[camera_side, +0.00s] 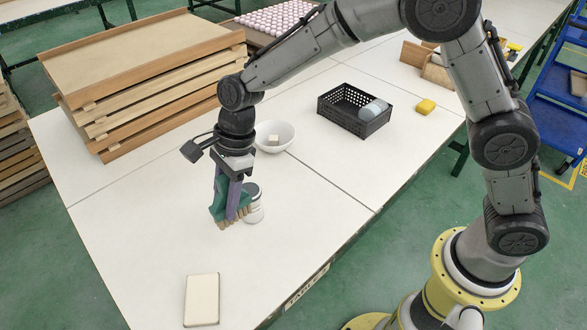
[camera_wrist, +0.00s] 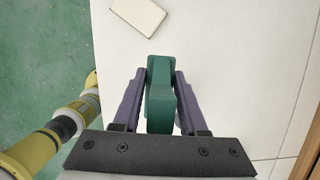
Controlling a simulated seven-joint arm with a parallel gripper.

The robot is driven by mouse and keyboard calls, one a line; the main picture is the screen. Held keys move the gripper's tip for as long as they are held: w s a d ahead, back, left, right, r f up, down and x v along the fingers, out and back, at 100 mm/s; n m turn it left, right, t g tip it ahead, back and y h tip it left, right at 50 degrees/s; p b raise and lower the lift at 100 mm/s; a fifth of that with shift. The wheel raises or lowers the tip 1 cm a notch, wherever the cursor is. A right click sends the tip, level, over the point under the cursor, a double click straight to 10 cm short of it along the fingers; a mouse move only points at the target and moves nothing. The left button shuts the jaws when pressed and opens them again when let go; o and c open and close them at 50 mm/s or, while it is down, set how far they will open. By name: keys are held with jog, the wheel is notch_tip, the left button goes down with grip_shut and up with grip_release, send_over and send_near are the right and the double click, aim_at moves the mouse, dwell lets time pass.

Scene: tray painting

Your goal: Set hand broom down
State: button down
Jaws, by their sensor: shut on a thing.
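The hand broom (camera_side: 217,199) is green with tan bristles at its lower end. My gripper (camera_side: 233,196) is shut on it, with purple fingers on both sides of the green body. In the wrist view, the green broom (camera_wrist: 160,95) fills the space between the fingers of my gripper (camera_wrist: 160,85). The bristles point down in the side view, at or just above the white table (camera_side: 130,215); I cannot tell whether they touch. The bristles are hidden in the wrist view.
A white jar (camera_side: 254,206) stands right behind the broom. A white bowl (camera_side: 276,136) holds a small pale block.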

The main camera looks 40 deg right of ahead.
jog(key=s+d+r+m+t+h, duration=0.15)
jog(key=d+m, duration=0.75)
jog(key=d, duration=1.8)
jog(key=s+d+f+m+t+h, duration=0.1)
jog(key=s+d+m+t+h, duration=0.1)
jog(key=s+d+m, duration=0.95)
jog(key=shift+w+d+f+n, duration=0.6)
jog(key=shift+w+d+f, duration=1.1)
jog(key=shift+f, duration=0.5)
jog(key=shift+w+d+f+n, duration=0.55)
jog(key=shift+w+d+f, duration=0.9)
jog(key=shift+d+f, duration=0.6)
jog(key=shift+w+d+f+n, duration=0.6)
jog(key=shift+w+d+f, duration=1)
jog(key=shift+f, duration=0.75)
jog(key=shift+f, duration=0.15)
jog(key=shift+c, duration=2.2)
grip_release()
